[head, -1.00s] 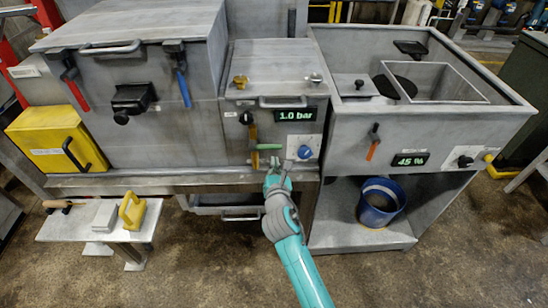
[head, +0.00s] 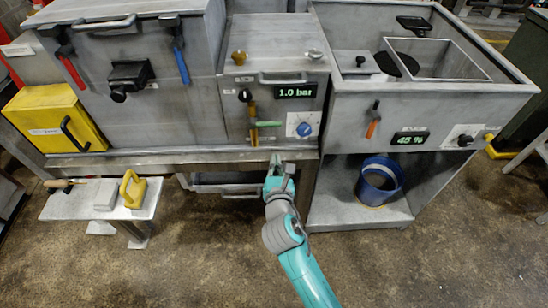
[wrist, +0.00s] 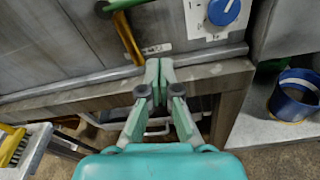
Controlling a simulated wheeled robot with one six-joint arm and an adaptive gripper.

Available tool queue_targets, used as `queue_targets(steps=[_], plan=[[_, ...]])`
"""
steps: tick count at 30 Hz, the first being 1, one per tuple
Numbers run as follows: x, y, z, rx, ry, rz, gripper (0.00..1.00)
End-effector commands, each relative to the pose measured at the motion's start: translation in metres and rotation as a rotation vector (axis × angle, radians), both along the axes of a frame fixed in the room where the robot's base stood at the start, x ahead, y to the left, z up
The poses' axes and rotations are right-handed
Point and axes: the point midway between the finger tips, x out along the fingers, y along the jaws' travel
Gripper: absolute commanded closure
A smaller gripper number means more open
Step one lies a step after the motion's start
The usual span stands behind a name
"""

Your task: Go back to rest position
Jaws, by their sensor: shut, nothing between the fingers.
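My gripper (head: 275,160) is shut and empty in the head view, just in front of the bench edge below the middle unit. In the wrist view my gripper (wrist: 159,62) has its fingertips together near the bench edge. The green-handled valve lever (head: 265,124) on the middle unit is above the gripper and apart from it. The blue knob (head: 304,130) sits to the right of that lever, and it also shows in the wrist view (wrist: 223,10).
A blue bucket (head: 380,181) stands on the lower right shelf. A small table (head: 70,208) with a yellow-handled tool (head: 133,190) is at left. Open floor lies in front.

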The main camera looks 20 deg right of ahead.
Motion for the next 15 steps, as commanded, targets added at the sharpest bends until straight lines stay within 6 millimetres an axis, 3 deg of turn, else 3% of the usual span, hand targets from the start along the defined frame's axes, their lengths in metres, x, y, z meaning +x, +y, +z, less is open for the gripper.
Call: queue_targets(steps=[9,11,15], plan=[[-0.004,0.000,-0.004,0.022,-0.001,0.003,1.00],[-0.012,-0.001,-0.011,0.061,-0.003,0.008,1.00],[-0.046,-0.001,-0.036,0.250,-0.018,0.024,1.00]])
